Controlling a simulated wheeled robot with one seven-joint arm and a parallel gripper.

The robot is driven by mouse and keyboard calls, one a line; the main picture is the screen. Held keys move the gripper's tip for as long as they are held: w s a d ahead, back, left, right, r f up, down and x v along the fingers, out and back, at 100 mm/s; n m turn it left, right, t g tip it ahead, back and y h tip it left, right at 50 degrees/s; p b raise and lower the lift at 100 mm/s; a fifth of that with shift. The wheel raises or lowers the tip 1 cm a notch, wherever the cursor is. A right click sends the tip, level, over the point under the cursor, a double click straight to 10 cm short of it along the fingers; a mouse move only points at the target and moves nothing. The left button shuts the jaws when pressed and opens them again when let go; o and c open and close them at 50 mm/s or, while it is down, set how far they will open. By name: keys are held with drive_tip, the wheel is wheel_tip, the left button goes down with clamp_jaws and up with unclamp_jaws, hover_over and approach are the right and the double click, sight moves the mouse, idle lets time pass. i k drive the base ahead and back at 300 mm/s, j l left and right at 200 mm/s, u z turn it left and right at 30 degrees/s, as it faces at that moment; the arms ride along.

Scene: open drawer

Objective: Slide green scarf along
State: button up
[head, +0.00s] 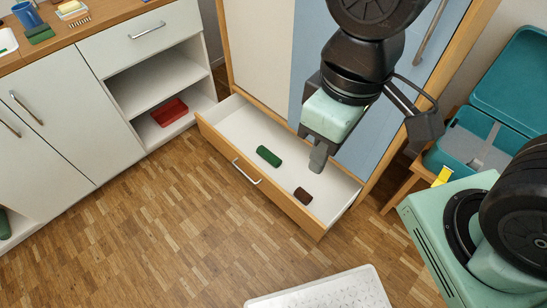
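The green scarf (268,156) looks like a small rolled bundle. It lies in the open drawer (228,135), near the middle of the drawer floor. My gripper (318,158) is above the drawer, to the right of the scarf and apart from it, pointing down. One finger shows clearly; the other is mostly hidden, so its opening is unclear. I see nothing held in it. A dark brown rolled item (303,195) lies in the drawer to the right of the scarf, nearer the front.
The drawer's front with its metal handle (247,171) juts over the wooden floor (150,230). White cabinets with a red tray (170,111) on a low shelf stand at left. A teal open case (460,140) is at right. A white patterned surface (325,291) is at the bottom.

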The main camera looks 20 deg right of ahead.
sight(266, 154)
drive_tip(key=i+j, duration=0.15)
drive_tip(key=j, duration=0.25)
drive_tip(key=i+j+z, duration=0.1)
drive_tip(key=j, duration=0.3)
drive_tip(key=i+j, duration=0.2)
drive_tip(key=j, duration=0.2)
drive_tip(key=i+j+z, duration=0.1)
drive_tip(key=i+j, duration=0.35)
drive_tip(key=j, duration=0.3)
drive_tip(key=i+j+z, duration=0.15)
drive_tip(key=j, duration=0.25)
drive_tip(key=i, duration=0.1)
